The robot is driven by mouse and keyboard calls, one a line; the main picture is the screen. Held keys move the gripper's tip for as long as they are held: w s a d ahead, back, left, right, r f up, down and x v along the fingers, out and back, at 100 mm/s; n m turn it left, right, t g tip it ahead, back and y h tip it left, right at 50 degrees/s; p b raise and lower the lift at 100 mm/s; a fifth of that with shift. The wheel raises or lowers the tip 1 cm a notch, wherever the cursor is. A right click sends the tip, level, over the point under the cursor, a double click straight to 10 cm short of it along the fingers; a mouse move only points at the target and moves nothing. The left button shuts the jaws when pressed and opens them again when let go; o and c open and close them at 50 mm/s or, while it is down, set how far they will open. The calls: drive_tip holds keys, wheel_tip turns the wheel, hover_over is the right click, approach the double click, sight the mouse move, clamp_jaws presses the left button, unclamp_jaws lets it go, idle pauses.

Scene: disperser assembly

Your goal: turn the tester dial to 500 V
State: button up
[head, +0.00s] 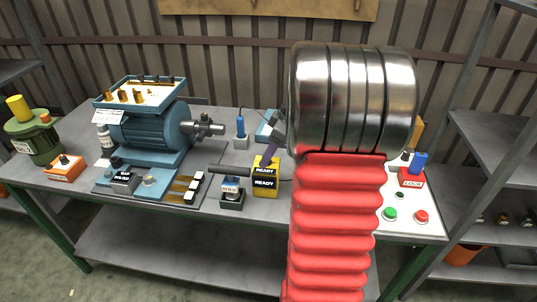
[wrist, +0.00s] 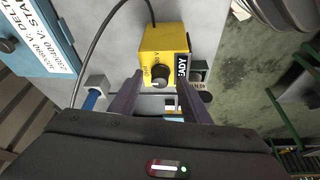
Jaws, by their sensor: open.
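The tester is a yellow box (head: 264,186) with black READY labels, standing near the front middle of the bench. In the wrist view the yellow tester (wrist: 165,38) carries a round dark dial (wrist: 161,75) with a pale mark. My gripper (wrist: 161,80) is open, with one purple finger on each side of the dial. I cannot tell whether either finger touches it. In the head view my gripper (head: 271,153) is just above the tester, partly hidden by my arm.
A blue motor (head: 155,132) with a parts tray (head: 140,92) on top stands to the left. A small dark-based block (head: 231,192) is close beside the tester. A dark cable (wrist: 92,50) runs past the tester. A white panel with buttons (head: 407,213) is at right.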

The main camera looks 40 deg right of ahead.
drive_tip(key=shift+w+a+f, duration=0.1)
drive_tip(key=shift+f, duration=0.2)
drive_tip(key=shift+c, duration=0.4)
drive_tip(key=c, duration=0.9)
drive_tip(key=shift+c, duration=0.2)
drive_tip(key=shift+m+h, duration=0.5)
drive_tip(key=shift+m, duration=0.8)
drive_tip(key=o, duration=1)
